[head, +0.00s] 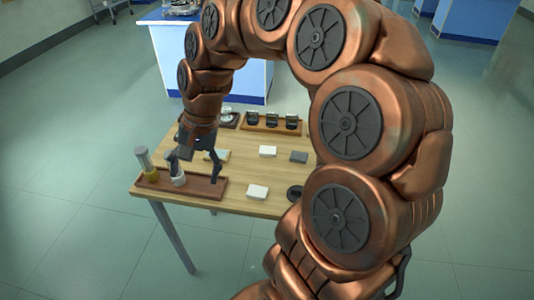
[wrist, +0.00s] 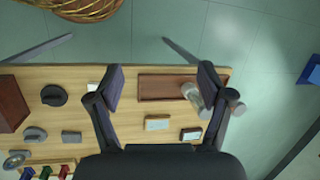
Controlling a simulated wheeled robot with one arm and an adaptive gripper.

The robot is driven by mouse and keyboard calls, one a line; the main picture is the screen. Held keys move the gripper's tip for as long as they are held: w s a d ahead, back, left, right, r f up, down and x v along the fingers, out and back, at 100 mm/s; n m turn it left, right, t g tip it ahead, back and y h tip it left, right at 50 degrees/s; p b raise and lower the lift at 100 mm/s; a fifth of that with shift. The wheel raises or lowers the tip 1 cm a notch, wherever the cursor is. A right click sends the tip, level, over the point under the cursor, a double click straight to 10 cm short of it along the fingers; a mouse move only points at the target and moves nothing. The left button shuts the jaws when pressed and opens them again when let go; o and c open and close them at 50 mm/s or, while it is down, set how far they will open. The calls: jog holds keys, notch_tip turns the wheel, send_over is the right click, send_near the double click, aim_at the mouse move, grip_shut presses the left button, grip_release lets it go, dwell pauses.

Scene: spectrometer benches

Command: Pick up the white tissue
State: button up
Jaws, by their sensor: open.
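I cannot tell which is the white tissue. My gripper (head: 195,169) is open and empty above the left part of the table, to the left of both blocks.
A brown tray (head: 208,186) with bottles (head: 146,162) lies under my gripper at the table's front left. A rack of dark jars (head: 270,122) stands at the back. Bare wood surrounds the white blocks.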

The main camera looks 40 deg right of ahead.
jog(key=w+d+f+m+t+y, duration=0.1)
jog(key=w+d+f+m+t, duration=0.15)
jog(key=w+d+m, duration=0.5)
jog(key=m+t+h+b, duration=0.1)
jog(key=m+t+b, duration=0.1)
jog(key=m, duration=1)
send_near(269, 150)
jog(key=shift+w+d+f, duration=0.15)
jog(key=shift+w+f, duration=0.05)
jog(key=shift+f, duration=0.15)
jog(key=shift+w+f+m, duration=0.1)
jog(key=shift+f+m, duration=0.15)
jog(key=shift+f, duration=0.05)
jog(key=shift+a+p+x, duration=0.15)
jog(key=shift+p+x, duration=0.3)
jog(key=shift+x, duration=1.35)
jog(key=shift+a+p+x, duration=0.15)
jog(key=shift+p+x, duration=0.3)
jog(key=shift+x, duration=1.3)
jog(key=shift+r, duration=0.1)
jog(key=c, duration=1)
